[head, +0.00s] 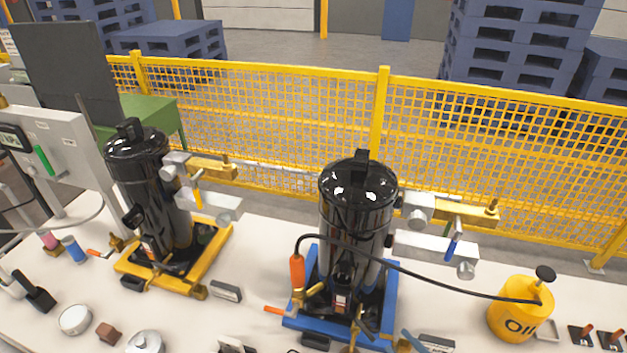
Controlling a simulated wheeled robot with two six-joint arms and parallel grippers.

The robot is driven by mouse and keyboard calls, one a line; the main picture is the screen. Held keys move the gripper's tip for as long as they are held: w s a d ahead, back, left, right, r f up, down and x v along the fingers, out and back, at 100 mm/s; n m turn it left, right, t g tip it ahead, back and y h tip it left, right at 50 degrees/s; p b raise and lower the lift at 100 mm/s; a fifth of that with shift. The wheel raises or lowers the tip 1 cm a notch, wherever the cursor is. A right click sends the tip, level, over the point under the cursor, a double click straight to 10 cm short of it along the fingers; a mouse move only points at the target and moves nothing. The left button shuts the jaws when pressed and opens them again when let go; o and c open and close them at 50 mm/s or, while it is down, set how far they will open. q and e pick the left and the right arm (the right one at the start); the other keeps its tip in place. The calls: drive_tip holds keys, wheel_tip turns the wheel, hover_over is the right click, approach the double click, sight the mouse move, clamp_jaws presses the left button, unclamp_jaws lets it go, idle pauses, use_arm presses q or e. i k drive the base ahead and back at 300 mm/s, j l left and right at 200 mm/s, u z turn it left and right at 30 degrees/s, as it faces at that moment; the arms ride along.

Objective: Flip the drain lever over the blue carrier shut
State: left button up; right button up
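The blue carrier (391,298) stands on the white bench right of centre and bears a tall, shiny black compressor vessel (358,220). Low on its left side a small lever with an orange end (273,310) sticks out level, beyond the carrier's edge. It looks like the drain lever, but I cannot tell its open or shut state for sure. Brass fittings (316,289) sit at the vessel's foot. An upright orange grip (297,271) with a black hose stands close beside them. I cannot make out either of my grippers in the head view.
A yellow carrier (213,255) with a similar black vessel (148,190) stands to the left. The black hose (430,279) arches across the blue carrier's vessel to a yellow oil can (520,309). A yellow mesh fence (290,120) runs behind the bench. Small parts lie along the front left.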

sight(358, 323)
drive_tip(key=k, duration=0.95)
